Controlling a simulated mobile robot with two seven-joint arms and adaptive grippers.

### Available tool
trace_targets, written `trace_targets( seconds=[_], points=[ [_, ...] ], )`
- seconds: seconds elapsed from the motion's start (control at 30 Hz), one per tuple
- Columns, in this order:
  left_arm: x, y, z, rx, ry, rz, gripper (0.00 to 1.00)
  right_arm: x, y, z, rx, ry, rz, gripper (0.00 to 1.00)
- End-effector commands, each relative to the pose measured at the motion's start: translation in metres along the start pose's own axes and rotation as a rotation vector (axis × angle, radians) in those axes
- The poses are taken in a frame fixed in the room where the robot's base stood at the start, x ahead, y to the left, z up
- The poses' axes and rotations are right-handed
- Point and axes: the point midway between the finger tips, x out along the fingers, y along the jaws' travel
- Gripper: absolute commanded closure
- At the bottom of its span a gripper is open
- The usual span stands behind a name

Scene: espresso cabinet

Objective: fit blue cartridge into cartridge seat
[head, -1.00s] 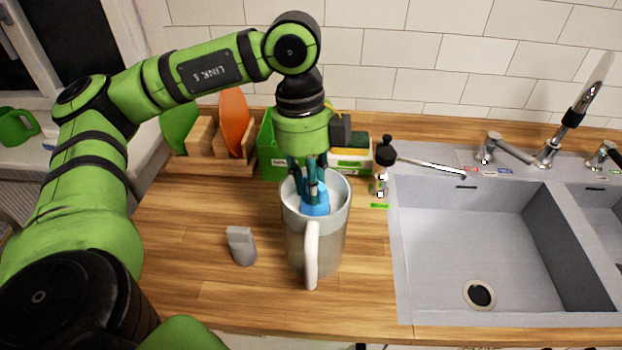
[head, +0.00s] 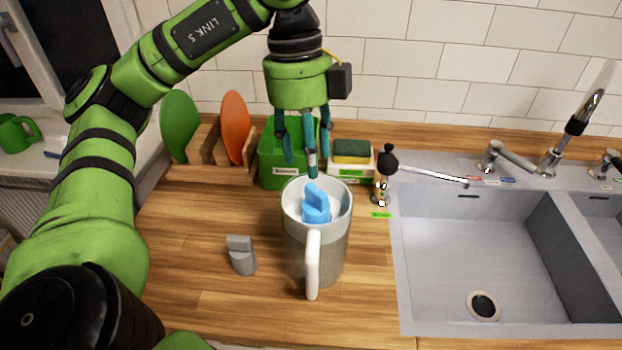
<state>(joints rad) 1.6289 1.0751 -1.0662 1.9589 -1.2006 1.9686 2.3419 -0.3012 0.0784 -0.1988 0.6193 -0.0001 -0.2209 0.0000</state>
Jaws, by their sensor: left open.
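The blue cartridge (head: 317,205) sits inside the open top of a steel jug-like container (head: 298,240) with a white handle at the front. It stands tilted slightly, and its lower part is hidden by the rim. I cannot tell how deep it sits in the seat. My left gripper (head: 306,160) is open and empty above and just behind the container, its fingers spread and apart from the cartridge. A grey cartridge-like piece (head: 241,256) stands on the counter to the left of the container. My right gripper is not in view.
A green box (head: 283,160), a sponge (head: 352,151) on a white box and a wooden rack (head: 205,165) with green and orange boards stand behind. A small black-topped tap-like piece (head: 387,163) and the sink (head: 460,240) lie right.

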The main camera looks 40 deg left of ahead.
Motion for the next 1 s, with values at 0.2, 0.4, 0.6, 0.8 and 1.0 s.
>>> trace_targets(
  seconds=[0.2,0.4,0.6,0.8,1.0],
  points=[
    [-0.037,0.000,0.000,0.000,-0.001,-0.002,0.53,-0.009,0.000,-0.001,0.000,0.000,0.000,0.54],
    [-0.045,0.000,0.000,0.001,0.000,0.000,0.53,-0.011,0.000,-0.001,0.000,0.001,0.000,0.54],
    [-0.044,0.000,0.000,0.001,0.000,0.001,0.53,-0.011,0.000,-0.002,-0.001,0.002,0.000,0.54],
    [-0.044,0.000,0.000,0.001,0.000,0.001,0.53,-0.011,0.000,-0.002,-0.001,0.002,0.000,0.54],
    [-0.051,0.000,-0.001,0.001,0.000,0.000,0.53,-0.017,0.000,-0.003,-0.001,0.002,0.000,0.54]
  ],
)
